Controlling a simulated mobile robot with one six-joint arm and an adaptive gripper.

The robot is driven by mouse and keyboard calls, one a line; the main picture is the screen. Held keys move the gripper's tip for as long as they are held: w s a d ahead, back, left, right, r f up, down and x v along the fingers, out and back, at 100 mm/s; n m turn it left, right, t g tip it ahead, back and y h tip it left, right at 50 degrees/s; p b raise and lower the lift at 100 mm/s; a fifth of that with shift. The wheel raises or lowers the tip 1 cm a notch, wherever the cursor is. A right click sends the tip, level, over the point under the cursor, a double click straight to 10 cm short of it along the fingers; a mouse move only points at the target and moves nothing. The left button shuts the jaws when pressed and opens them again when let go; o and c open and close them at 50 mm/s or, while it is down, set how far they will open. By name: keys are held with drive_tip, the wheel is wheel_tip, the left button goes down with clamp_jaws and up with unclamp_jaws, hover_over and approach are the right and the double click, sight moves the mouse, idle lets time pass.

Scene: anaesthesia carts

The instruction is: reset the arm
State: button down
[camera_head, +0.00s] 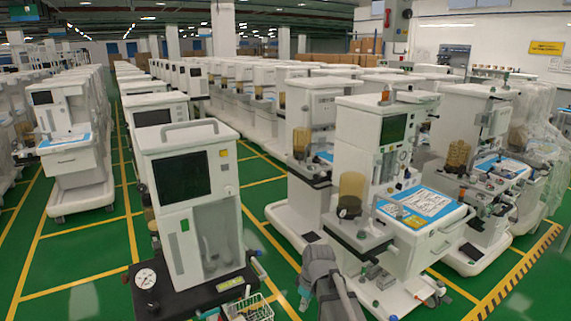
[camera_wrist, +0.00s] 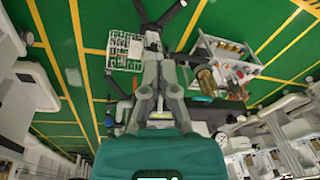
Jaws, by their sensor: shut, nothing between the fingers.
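My gripper (camera_wrist: 152,48) shows in the wrist view, with its teal body at the bottom and its grey fingers reaching up the middle. The fingers are shut together with nothing between them. They appear over the green floor, near a white wire basket (camera_wrist: 124,52) on the left and an anaesthesia cart (camera_wrist: 225,68) on the right. In the head view, a grey part of my arm (camera_head: 322,272) rises at the bottom edge, between two carts. I cannot make out the fingertips in that view.
A cart with a dark screen (camera_head: 182,178) stands close on the left. Another, with a blue-edged work surface (camera_head: 420,204), stands close on the right. A white basket (camera_head: 247,309) is at the bottom edge. Rows of carts fill the back. Green floor (camera_head: 88,262) with yellow lines is clear at left.

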drive_tip(key=s+d+m+h, duration=0.2)
drive_tip(key=s+d+m, duration=0.8)
drive_tip(key=d, duration=0.1)
drive_tip(key=shift+d+f, duration=0.15)
drive_tip(key=shift+d, duration=0.1)
drive_tip(key=shift+w, duration=0.1)
idle(1.8)
